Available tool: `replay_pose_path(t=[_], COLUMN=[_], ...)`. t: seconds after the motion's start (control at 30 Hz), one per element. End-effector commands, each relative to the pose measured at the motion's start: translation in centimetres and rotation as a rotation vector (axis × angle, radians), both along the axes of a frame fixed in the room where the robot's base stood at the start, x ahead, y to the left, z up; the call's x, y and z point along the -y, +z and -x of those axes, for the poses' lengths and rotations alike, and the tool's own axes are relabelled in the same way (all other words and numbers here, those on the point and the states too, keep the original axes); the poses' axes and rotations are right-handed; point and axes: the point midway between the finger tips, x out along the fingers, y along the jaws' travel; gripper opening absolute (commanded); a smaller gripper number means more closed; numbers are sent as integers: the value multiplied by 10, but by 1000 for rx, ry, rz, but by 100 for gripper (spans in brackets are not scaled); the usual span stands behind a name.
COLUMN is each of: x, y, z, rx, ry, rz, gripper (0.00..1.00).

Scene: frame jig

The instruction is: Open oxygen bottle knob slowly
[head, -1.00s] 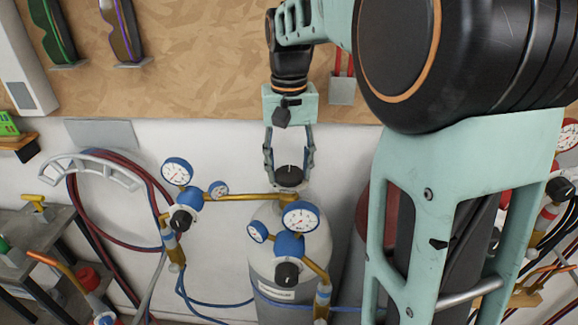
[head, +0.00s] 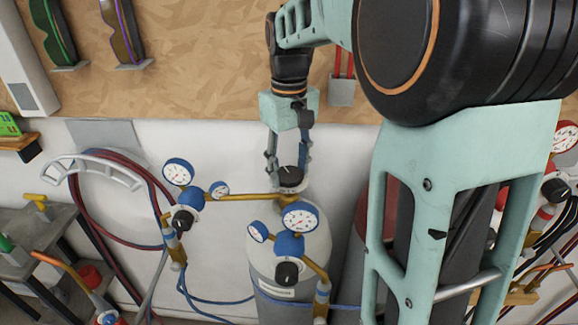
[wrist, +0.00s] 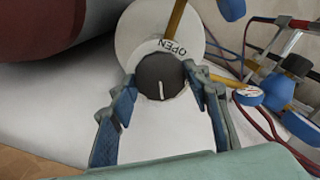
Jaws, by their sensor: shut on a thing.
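The oxygen bottle (head: 270,268) is a white-topped grey cylinder standing by the wall in the head view. Its black knob (head: 291,177) sits on top, and in the wrist view the knob (wrist: 161,78) shows a white line beside a plate marked "OPEN". My gripper (head: 289,172) reaches down from above, with one finger on each side of the knob. In the wrist view my gripper (wrist: 160,92) is shut on the knob, its blue-grey fingers against the knob's sides.
Blue-rimmed gauges (head: 300,217) with a second black knob (head: 287,273) stand just in front of the bottle. More gauges (head: 178,172) are on a brass pipe to the left. Hoses (head: 85,215) hang on a wall rack. A dark red cylinder (wrist: 40,28) is close by.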

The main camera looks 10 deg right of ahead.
Motion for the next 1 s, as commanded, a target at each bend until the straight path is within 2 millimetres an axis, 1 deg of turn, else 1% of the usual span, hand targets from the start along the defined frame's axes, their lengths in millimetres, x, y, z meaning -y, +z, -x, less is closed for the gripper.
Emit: replay_pose_path(t=[0.37, 0.4, 0.5, 0.57, 0.87, 0.97, 1.0], x=[0, 0, 0, 0, 0, 0, 0], y=[1, 1, 1, 1, 2, 9, 15], z=[-1, -1, -1, -1, -1, -1, -1], rx=[3, 3, 3, 2, 2, 3, 4], ry=[7, 7, 7, 6, 6, 6, 6], rz=[0, 0, 0, 0, 0, 0, 0], gripper=[20, 45, 56, 62, 62, 62, 62])
